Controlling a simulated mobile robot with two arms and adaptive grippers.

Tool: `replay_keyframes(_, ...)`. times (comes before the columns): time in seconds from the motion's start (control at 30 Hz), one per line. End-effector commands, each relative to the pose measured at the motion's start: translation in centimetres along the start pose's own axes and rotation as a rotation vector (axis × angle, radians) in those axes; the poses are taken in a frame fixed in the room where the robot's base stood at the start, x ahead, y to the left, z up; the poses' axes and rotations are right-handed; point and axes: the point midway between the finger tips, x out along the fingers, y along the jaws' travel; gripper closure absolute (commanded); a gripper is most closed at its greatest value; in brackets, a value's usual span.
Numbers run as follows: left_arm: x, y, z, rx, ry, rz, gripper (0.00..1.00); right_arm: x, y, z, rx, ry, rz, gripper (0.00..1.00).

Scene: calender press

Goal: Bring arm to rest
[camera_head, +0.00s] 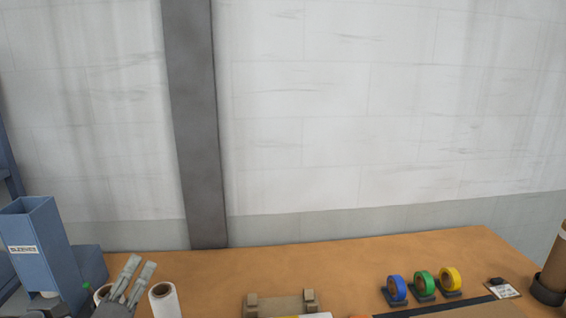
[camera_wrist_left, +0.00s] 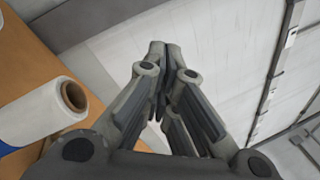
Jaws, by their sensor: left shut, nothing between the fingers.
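My left gripper (camera_head: 138,270) shows at the lower left in the head view, its fingers pointing up over the wooden table (camera_head: 370,255). In the left wrist view the left gripper (camera_wrist_left: 158,48) is shut, its fingertips together and nothing between them. A white roll (camera_head: 165,300) stands just right of the gripper in the head view. A roll with a brown core also shows at the left of the left wrist view (camera_wrist_left: 45,105), apart from the fingers. My right gripper is in neither view.
A wooden holder (camera_head: 280,303) is at the front middle. Blue (camera_head: 396,288), green (camera_head: 423,283) and yellow (camera_head: 450,279) tape rolls stand at the right, near a brown cylinder (camera_head: 557,262). The table's back middle is clear before the wall.

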Motion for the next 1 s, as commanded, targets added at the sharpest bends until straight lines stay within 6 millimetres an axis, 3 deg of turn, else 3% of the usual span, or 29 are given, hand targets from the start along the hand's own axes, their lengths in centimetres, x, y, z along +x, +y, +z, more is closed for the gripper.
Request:
replay_keyframes(0.1, -3.6, 6.4, -2.1, -0.423, -0.09, 0.281, 1.0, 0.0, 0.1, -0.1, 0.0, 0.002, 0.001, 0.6)
replay_keyframes(0.17, -6.2, 9.5, -3.7, -0.622, -0.149, 0.432, 1.0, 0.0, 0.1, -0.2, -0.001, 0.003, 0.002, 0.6)
replay_keyframes(0.3, -13.6, 14.9, -8.6, -1.032, -0.308, 0.786, 1.0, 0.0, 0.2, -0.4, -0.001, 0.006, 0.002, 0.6)
replay_keyframes(0.47, -21.8, 17.2, -14.1, -1.346, -0.491, 1.129, 1.0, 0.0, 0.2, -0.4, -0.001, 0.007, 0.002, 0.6)
replay_keyframes(0.7, -31.8, 15.7, -20.3, -1.614, -0.745, 1.546, 1.0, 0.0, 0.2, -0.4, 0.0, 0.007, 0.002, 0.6)
replay_keyframes(1.0, -32.9, 25.8, -26.9, -1.583, -0.762, 1.585, 1.0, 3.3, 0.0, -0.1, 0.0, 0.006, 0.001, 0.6)
